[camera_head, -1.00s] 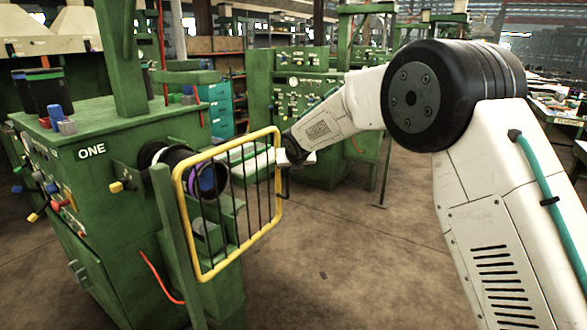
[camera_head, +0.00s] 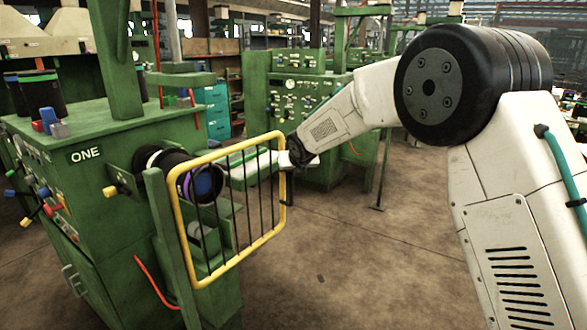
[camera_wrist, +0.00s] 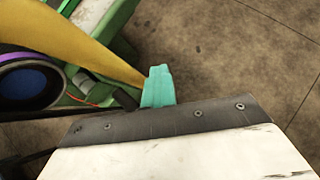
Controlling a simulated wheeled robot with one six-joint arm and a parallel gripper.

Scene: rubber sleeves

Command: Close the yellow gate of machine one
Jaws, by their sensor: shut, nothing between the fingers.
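Machine one (camera_head: 95,185) is the green machine at the left of the head view, with a white "ONE" label. Its yellow gate (camera_head: 283,205), a yellow frame with dark bars, stands out from a green post beside the machine. Dark round sleeves (camera_head: 180,178), one with a purple ring, show behind the gate. My gripper (camera_head: 287,168) is at the gate's far upper corner, partly hidden; I cannot tell whether it touches. In the wrist view the teal fingertips (camera_wrist: 158,86) are together and empty, close to the yellow frame (camera_wrist: 75,38).
Another green machine (camera_head: 300,115) with gauges stands behind my arm. Teal drawers (camera_head: 213,108) stand further back. An orange-red hose (camera_head: 155,280) hangs low on machine one. The brown floor (camera_head: 355,265) right of the gate is clear.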

